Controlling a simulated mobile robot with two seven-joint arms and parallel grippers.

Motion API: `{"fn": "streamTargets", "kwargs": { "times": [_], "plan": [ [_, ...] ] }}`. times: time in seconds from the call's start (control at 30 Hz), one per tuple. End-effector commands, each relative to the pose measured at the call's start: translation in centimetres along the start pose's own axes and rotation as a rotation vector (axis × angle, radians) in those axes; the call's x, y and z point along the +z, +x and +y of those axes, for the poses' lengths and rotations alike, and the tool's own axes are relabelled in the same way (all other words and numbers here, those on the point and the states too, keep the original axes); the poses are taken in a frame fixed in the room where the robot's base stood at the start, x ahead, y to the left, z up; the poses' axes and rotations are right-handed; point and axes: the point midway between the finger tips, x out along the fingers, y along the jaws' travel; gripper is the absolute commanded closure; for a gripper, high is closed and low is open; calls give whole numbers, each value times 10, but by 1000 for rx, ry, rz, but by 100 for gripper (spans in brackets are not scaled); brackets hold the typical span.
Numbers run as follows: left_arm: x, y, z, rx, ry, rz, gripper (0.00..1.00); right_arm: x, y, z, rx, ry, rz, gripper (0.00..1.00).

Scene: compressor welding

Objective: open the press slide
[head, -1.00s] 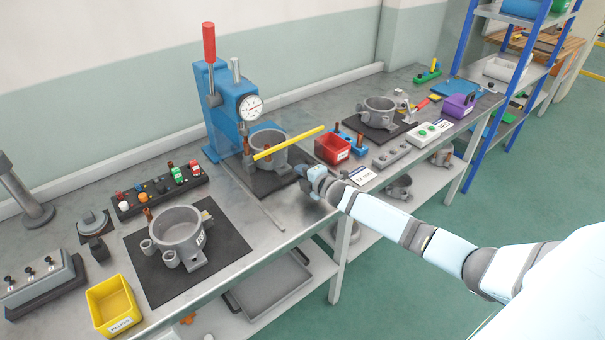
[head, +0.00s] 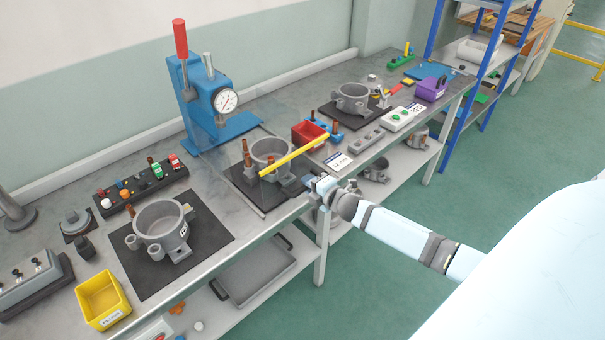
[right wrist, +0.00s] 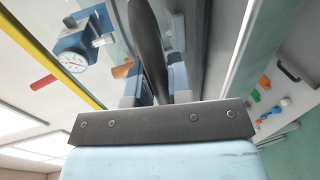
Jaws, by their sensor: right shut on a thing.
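The press slide is a dark plate (head: 240,182) carrying a grey ring-shaped housing (head: 268,156) with copper-coloured pieces. It sits out in front of the blue press (head: 205,117), toward the table's front edge. A yellow bar (head: 296,154) runs slantwise over the plate. My right gripper (head: 314,190) is at the front edge by the plate's near right corner. In the right wrist view it is shut on a dark handle (right wrist: 147,40) between its fingers. My left gripper is not in view.
A red bin (head: 309,134) stands just right of the slide. A second housing (head: 162,224) on a black mat is at left, with a yellow bin (head: 103,299) near the front edge. A grey tray (head: 252,272) lies on the lower shelf.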

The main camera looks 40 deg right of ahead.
Motion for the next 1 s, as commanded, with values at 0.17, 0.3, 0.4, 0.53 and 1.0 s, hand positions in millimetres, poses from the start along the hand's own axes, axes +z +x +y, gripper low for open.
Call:
{"fn": "streamTargets", "kwargs": {
  "times": [0.17,0.3,0.4,0.53,1.0],
  "plan": [
    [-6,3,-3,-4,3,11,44,0,-1,-2,-3,0,0,100],
    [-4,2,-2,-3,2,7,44,0,0,-2,-3,0,0,74],
    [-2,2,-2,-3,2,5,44,0,0,-2,-3,0,0,56],
    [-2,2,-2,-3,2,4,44,0,0,-2,-2,-1,0,56],
    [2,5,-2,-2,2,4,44,0,-46,-4,-4,0,1,56]
  ]
}}
